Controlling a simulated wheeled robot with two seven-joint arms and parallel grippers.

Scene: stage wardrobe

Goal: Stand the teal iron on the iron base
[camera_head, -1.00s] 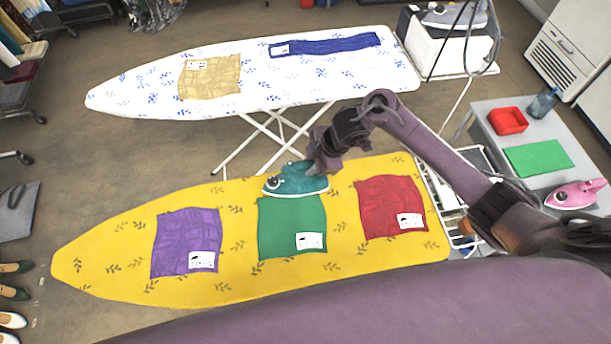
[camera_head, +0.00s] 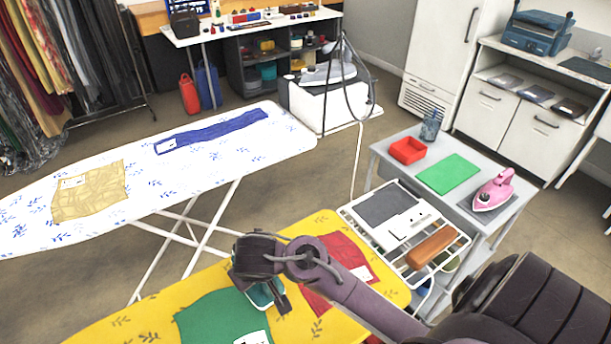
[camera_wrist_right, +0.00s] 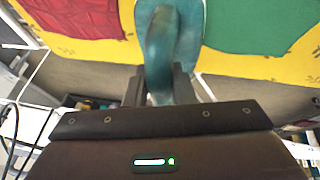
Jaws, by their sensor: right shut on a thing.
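The teal iron (camera_head: 263,294) is over the yellow ironing board, by the gap between the green and red cloths; most of it is hidden by my arm in the head view. My right gripper (camera_head: 258,282) is shut on its handle. The right wrist view shows the teal handle (camera_wrist_right: 165,50) between the fingers (camera_wrist_right: 160,88). I cannot tell how far the iron is above the board. A flat dark grey pad (camera_head: 385,206) lies on the white wire rack at the board's right end; this looks like the iron base. My left gripper is out of view.
The rack (camera_head: 352,212) also carries a white plate (camera_head: 398,226) and a brown block (camera_head: 431,246). Beyond it, a grey table (camera_head: 470,160) holds a red tray (camera_head: 407,150), a green cloth (camera_head: 450,173), a bottle and a pink iron (camera_head: 494,190). A white ironing board (camera_head: 150,195) stands behind.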

